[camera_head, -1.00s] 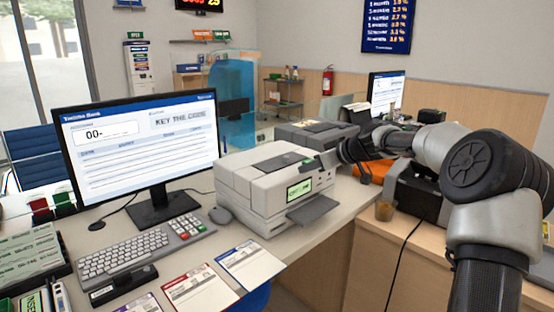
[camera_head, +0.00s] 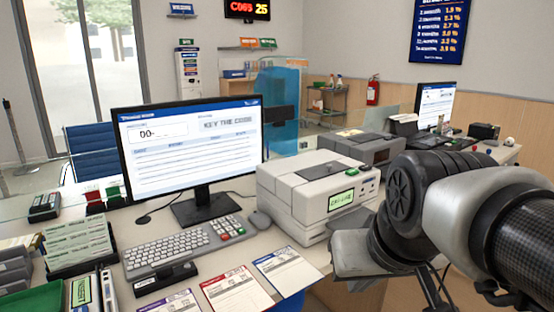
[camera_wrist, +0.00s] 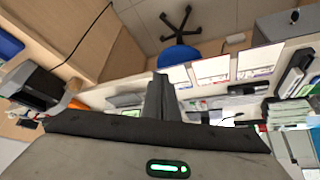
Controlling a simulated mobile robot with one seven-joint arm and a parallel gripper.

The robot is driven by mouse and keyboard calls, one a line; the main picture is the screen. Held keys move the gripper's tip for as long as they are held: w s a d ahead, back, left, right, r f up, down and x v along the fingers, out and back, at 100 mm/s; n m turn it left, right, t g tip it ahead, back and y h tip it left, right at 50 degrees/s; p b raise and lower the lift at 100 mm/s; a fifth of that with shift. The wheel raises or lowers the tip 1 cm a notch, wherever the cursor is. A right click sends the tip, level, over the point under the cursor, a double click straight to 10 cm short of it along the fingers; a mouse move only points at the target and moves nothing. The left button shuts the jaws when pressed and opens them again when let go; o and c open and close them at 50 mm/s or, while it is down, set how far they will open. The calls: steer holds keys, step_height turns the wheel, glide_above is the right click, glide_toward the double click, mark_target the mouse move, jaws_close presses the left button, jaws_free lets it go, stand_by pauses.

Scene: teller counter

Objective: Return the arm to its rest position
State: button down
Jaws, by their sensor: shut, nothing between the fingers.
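My arm (camera_head: 405,200) fills the right side of the head view, folded back close to the camera, with its large dark joint in front of the counter. My gripper (camera_wrist: 158,97) shows in the wrist view as two dark fingers pressed together with nothing between them. In the head view its fingertips cannot be made out clearly behind and below the arm links. In the wrist view the gripper points over the floor and the counter edge, apart from any object.
A grey printer (camera_head: 315,190) stands just left of my arm. A monitor (camera_head: 190,145), keyboard (camera_head: 178,247) and forms (camera_head: 287,270) are on the counter. A blue chair seat (camera_wrist: 179,54) is below. A second monitor (camera_head: 436,105) stands behind the arm.

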steer(key=s+d+f, duration=0.2)
steer(key=s, duration=0.3)
step_height(320, 180, up, 24)
steer(key=p, duration=2.5)
steer(key=shift+w+a+r+m+g, duration=0.2)
steer(key=shift+w+a+m+g, duration=0.1)
steer(key=shift+w+m, duration=0.1)
